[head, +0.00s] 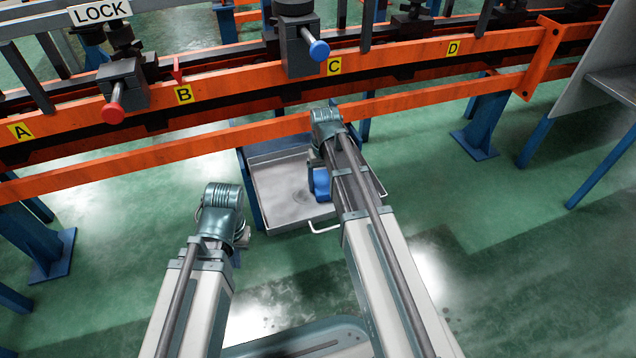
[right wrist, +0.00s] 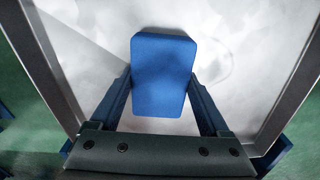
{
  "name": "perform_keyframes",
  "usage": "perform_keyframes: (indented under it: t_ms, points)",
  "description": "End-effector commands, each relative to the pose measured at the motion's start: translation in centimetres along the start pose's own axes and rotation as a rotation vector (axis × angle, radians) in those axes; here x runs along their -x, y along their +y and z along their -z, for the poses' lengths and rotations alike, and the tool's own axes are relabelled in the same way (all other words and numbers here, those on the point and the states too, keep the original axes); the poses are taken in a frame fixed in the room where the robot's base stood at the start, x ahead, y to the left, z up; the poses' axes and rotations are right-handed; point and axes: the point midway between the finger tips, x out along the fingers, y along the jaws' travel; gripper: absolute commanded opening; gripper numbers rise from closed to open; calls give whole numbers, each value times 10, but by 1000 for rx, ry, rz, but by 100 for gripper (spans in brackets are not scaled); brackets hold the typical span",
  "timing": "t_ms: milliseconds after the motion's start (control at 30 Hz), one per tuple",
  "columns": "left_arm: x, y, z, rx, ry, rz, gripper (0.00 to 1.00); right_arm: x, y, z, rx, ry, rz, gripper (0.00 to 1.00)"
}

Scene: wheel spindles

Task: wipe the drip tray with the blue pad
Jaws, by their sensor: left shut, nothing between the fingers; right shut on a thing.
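The drip tray (head: 276,207) is a shallow grey metal tray below the orange rails in the head view. It has a raised rim and a wire handle at its front. A darker round smudge shows on its floor. The blue pad (right wrist: 164,75) is between the fingers of my right gripper (right wrist: 164,90), which is shut on it over the tray floor. The pad also shows in the head view (head: 321,185), partly hidden by my right arm. I cannot tell if the pad touches the floor. My left gripper (head: 243,236) is shut and empty, left of the tray, mostly hidden by its wrist.
An orange rail (head: 180,152) with yellow labels A to D crosses above the tray. A red knob (head: 112,113) and a blue knob (head: 319,50) stick out from it. Blue posts (head: 476,128) stand beneath.

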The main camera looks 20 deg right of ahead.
Motion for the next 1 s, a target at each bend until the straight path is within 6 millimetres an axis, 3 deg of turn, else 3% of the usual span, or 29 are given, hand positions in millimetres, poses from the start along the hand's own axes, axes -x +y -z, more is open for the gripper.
perform_keyframes:
  t_ms: [200, 567, 1000]
  points:
    - [1, 0, 0, 0, 0, 0, 0, 1, 16, 2, -1, 0, 0, 35]
    - [-2, 0, 0, 0, 0, 0, 0, -2, 15, 2, 1, 0, 1, 35]
    - [-1, 0, 0, 0, 0, 0, 0, -1, -16, -2, 3, 0, 3, 35]
